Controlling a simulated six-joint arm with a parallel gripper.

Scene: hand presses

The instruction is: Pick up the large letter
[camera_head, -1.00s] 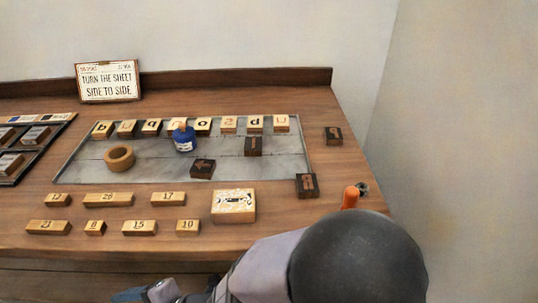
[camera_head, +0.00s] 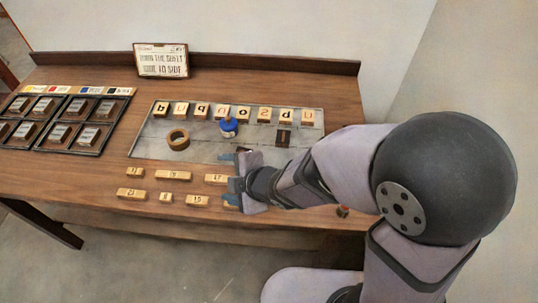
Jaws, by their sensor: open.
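Letter blocks stand in a row along the back of the grey metal tray (camera_head: 205,150). They are pale wooden blocks, such as the leftmost one (camera_head: 162,108) and one near the right end (camera_head: 285,116). A darker letter block (camera_head: 283,138) stands in the tray's right part. I cannot tell which one is the large letter. My gripper (camera_head: 226,178) is open at the tray's front edge, its blue-tipped fingers pointing left. My gripper and arm cover the tray's front right and the table there, where other dark blocks showed earlier.
A dark type case (camera_head: 88,119) is at left, and a sign (camera_head: 161,61) stands at the back.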

